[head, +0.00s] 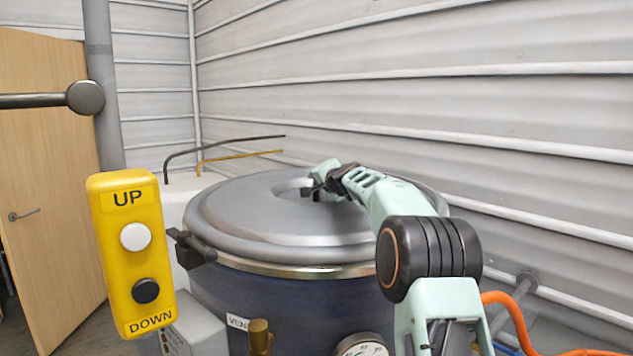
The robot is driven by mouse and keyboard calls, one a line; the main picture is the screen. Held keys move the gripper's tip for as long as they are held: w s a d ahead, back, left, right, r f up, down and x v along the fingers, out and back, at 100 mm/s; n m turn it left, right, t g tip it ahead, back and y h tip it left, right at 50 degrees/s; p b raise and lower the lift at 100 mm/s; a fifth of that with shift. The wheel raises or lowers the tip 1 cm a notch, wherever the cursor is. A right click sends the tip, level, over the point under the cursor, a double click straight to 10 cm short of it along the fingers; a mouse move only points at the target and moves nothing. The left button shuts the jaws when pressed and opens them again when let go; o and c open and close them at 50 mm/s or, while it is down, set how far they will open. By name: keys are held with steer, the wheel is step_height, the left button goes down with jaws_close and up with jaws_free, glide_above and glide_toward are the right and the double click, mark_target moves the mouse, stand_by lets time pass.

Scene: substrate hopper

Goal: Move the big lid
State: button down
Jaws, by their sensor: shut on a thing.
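The big lid (270,222) is a round grey domed disc. It lies level on top of a dark blue drum-shaped hopper (275,300) with a shiny metal rim. My gripper (313,187) is over the middle of the lid, at the raised round centre part. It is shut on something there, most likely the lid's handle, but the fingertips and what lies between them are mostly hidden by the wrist. My arm reaches in from the lower right, across the right part of the lid.
A yellow pendant (131,255) marked UP and DOWN hangs at front left. A black clamp (190,247) sits at the lid's left edge. A gauge (362,347) and brass valve (260,337) stick out in front. A ribbed wall (420,105) stands behind; an orange hose (515,318) lies right.

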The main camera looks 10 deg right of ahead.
steer(key=shift+s+r+b, duration=0.15)
steer(key=shift+r+b, duration=0.1)
steer(key=shift+b, duration=0.05)
stand_by(0.5)
steer(key=c, duration=1.9)
jaws_free()
steer(key=shift+s, duration=0.1)
steer(key=shift+o, duration=0.3)
steer(key=shift+f, duration=0.65)
steer(key=shift+s+d+r, duration=0.2)
steer(key=shift+s+r, duration=0.1)
steer(key=shift+s, duration=0.15)
steer(key=v, duration=0.9)
steer(key=shift+r, duration=0.25)
steer(key=shift+v, duration=1)
steer(key=shift+a, duration=0.15)
